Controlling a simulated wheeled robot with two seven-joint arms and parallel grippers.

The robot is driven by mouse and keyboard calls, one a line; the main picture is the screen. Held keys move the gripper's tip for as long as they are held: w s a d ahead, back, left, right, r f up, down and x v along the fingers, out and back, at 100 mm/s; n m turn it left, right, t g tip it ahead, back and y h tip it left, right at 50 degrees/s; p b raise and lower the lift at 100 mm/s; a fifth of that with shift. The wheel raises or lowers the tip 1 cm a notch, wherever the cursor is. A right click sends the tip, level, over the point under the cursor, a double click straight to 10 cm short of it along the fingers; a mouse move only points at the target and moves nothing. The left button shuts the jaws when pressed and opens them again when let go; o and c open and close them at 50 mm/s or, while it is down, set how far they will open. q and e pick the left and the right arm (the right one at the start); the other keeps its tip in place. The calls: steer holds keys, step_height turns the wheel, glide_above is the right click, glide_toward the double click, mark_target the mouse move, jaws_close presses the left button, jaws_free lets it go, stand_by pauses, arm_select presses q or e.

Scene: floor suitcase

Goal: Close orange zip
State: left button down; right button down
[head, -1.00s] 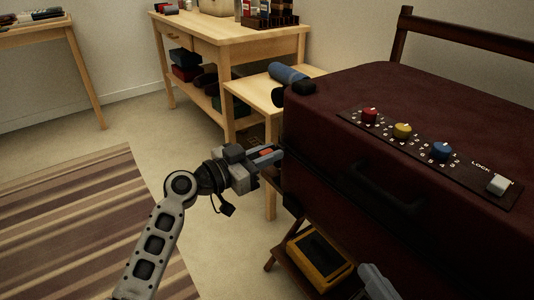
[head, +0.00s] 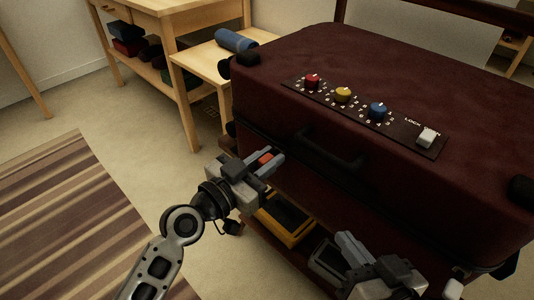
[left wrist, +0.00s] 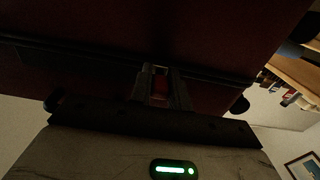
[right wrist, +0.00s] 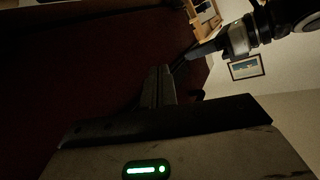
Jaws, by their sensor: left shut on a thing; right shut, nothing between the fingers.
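The dark red suitcase (head: 400,110) lies closed-looking on a low wooden stand, with a dark seam along its front side. My left gripper (head: 272,157) is at the front face, left of the black handle (head: 335,150). It is shut on the orange zip pull (head: 265,158), which also shows between the fingers in the left wrist view (left wrist: 159,86). My right gripper (head: 352,246) is shut and empty, low in front of the suitcase. In the right wrist view its fingers (right wrist: 160,85) are together beside the dark red face.
A panel with red (head: 312,80), yellow (head: 343,94) and blue (head: 378,110) dials and a lock switch (head: 427,137) is on top. A yellow case (head: 283,222) sits on the stand's lower shelf. A small table with a blue roll (head: 236,40) stands behind left. Striped rug (head: 70,215) at left.

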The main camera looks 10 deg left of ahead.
arm_select(q)
steer(key=c, duration=1.3)
jaws_free()
steer(key=shift+s+d+f, duration=0.1)
steer(key=shift+s+d, duration=0.1)
steer(key=shift+d, duration=0.1)
arm_select(e)
steer(key=shift+r, duration=0.2)
arm_select(q)
steer(key=shift+w+a, duration=0.1)
steer(key=b+v, duration=0.2)
steer(key=v, duration=1.4)
steer(key=shift+b, duration=0.3)
arm_select(e)
steer(key=shift+w+a+r+m+t+y, duration=0.2)
steer(key=shift+a+r+m+t+y, duration=0.2)
steer(key=shift+r+m+y, duration=0.15)
steer(key=shift+r, duration=0.1)
